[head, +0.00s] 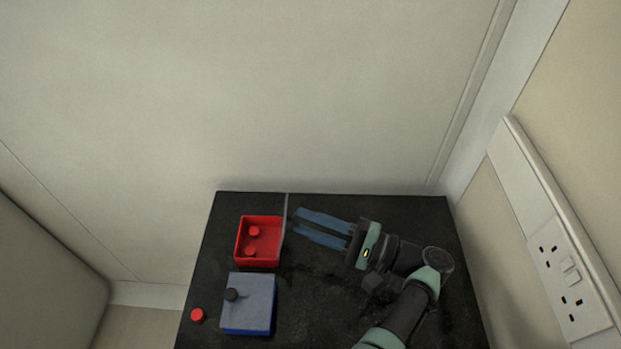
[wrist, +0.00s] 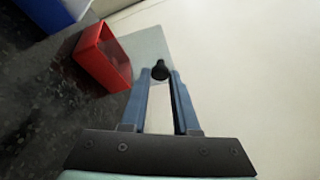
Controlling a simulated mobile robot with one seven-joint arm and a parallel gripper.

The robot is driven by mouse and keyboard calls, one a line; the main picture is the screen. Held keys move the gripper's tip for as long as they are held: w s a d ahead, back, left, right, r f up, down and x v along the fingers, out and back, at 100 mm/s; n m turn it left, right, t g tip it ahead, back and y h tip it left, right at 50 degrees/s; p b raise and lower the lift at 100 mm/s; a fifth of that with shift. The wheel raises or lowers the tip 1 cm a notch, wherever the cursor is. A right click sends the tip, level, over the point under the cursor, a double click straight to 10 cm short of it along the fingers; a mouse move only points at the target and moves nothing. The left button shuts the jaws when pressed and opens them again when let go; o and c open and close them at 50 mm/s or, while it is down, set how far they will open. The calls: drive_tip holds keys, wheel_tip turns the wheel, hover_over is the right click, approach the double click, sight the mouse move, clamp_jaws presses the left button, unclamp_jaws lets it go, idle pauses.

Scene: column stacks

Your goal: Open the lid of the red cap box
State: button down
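The red box (head: 240,241) stands uncovered on the dark table, with red caps (head: 253,231) inside it. It also shows at the upper left of the wrist view (wrist: 96,59). A pale grey lid (head: 286,213) stands on edge beside the red box's right side, seen as a thin line. In the wrist view the lid (wrist: 146,46) has a dark knob (wrist: 160,70) between my fingertips. My gripper (head: 296,221), pointing left, appears shut on this knob, to the right of the box. The knob is hidden in the head view.
A blue box (head: 247,325) with a grey lid and dark knob stands in front of the red box. A loose red cap (head: 197,315) lies at the table's left edge. A wall rises behind the table (head: 325,290); table space right of the blue box is clear.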

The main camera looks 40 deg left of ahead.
drive_tip(key=c, duration=0.7)
unclamp_jaws()
drive_tip(key=shift+o, duration=0.2)
drive_tip(key=shift+b+v, duration=1.2)
drive_tip(key=shift+v, duration=2.55)
